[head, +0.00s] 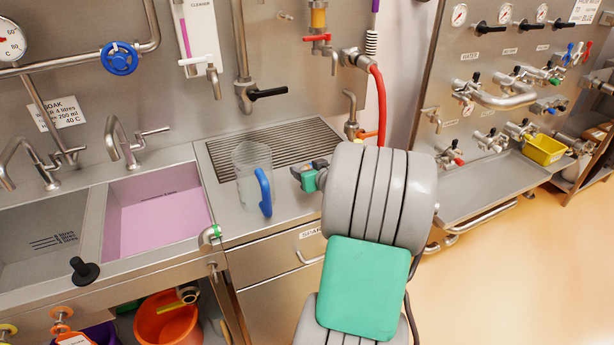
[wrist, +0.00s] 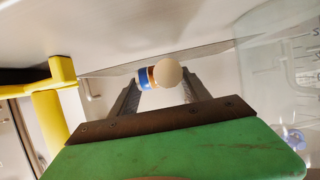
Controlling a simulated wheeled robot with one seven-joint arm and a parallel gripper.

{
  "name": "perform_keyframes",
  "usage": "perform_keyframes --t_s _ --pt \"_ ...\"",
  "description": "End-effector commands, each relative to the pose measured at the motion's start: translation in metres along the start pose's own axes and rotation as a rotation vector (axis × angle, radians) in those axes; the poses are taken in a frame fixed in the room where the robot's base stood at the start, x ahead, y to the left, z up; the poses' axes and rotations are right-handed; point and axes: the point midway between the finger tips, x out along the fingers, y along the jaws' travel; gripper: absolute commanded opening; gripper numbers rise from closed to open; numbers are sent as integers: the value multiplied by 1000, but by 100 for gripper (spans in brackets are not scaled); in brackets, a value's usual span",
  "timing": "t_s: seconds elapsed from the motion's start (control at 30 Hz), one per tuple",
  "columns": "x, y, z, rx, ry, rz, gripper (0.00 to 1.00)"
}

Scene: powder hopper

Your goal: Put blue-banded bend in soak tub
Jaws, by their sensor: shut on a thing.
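My gripper (head: 299,174) is over the drainboard, just right of the clear jug. In the wrist view, my gripper (wrist: 157,84) is shut on the blue-banded bend (wrist: 146,79), which shows a blue band, a brown ring and a round cream end. The rest of the bend is hidden, and I cannot make it out in the head view. Two sink basins lie to the left: one with pink liquid (head: 155,221) and a grey one (head: 40,245) beside it. A SOAK notice (head: 58,113) hangs above them; I cannot tell which basin it names.
The clear jug (head: 247,180) with a blue handle stands between my gripper and the basins. A ribbed drainboard (head: 275,145) lies behind. Taps (head: 122,143) reach over the basins. A green-banded fitting (head: 210,235) sits at the counter's front edge. A black plunger (head: 84,272) stands at the grey basin's front.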

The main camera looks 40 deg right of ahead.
Motion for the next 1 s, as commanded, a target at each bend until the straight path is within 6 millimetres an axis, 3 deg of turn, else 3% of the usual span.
perform_keyframes --t_s 0.13,0.5,0.53,0.8,1.0 --pt "8 0 24 5 -4 0 8" --pt "10 0 30 2 -2 0 8" --pt "10 0 30 2 -3 0 56" --pt "10 -1 29 3 -3 0 77" --pt "9 0 29 3 -3 0 77"
